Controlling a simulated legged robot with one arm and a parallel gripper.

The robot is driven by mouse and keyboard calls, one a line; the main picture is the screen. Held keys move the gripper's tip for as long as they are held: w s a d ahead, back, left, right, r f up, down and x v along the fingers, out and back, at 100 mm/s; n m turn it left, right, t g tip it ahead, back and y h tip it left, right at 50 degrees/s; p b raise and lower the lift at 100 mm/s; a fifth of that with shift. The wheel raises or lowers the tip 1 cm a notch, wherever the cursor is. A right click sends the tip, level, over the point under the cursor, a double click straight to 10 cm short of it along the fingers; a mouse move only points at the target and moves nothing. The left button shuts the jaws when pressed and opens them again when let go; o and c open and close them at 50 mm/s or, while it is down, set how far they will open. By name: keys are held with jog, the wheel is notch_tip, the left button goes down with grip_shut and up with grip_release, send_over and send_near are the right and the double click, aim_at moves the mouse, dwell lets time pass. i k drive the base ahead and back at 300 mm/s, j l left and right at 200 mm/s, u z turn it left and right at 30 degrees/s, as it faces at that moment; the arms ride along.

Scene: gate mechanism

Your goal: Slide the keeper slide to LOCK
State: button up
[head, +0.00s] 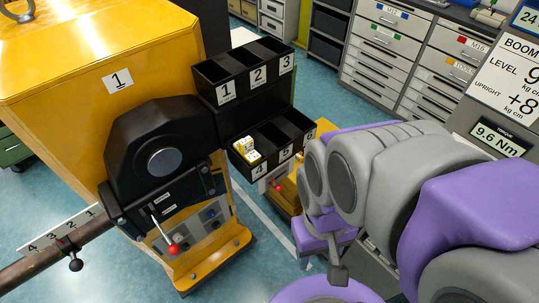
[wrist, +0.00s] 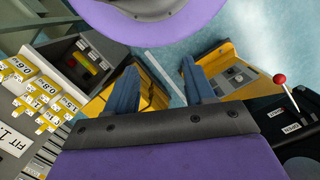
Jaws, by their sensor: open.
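A lever with a red ball knob (head: 173,249) sticks out from the front of the yellow cabinet marked 1, below the black round housing (head: 150,155). Small label plates lie beside its pivot, too small to read in the head view. In the wrist view the red knob (wrist: 280,79) is at the right, with two small labels near its base. I cannot tell for sure which part is the keeper slide. My gripper (wrist: 160,88) is open, with two blue fingers apart and nothing between them. It is away from the lever, to its right in the head view.
Black numbered bins (head: 240,75) stick out right of the yellow cabinet (head: 60,60), with yellow-white blocks (head: 246,150) in one. A boom (head: 50,255) with a numbered scale and black knob extends at lower left. Drawer cabinets (head: 390,45) stand behind.

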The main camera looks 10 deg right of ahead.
aim_at(278, 188)
jog(key=k+l+u, duration=0.1)
jog(key=k+u, duration=0.15)
jog(key=u, duration=0.15)
jog(key=k+u, duration=0.4)
jog(key=i+l, duration=0.05)
jog(key=i, duration=0.05)
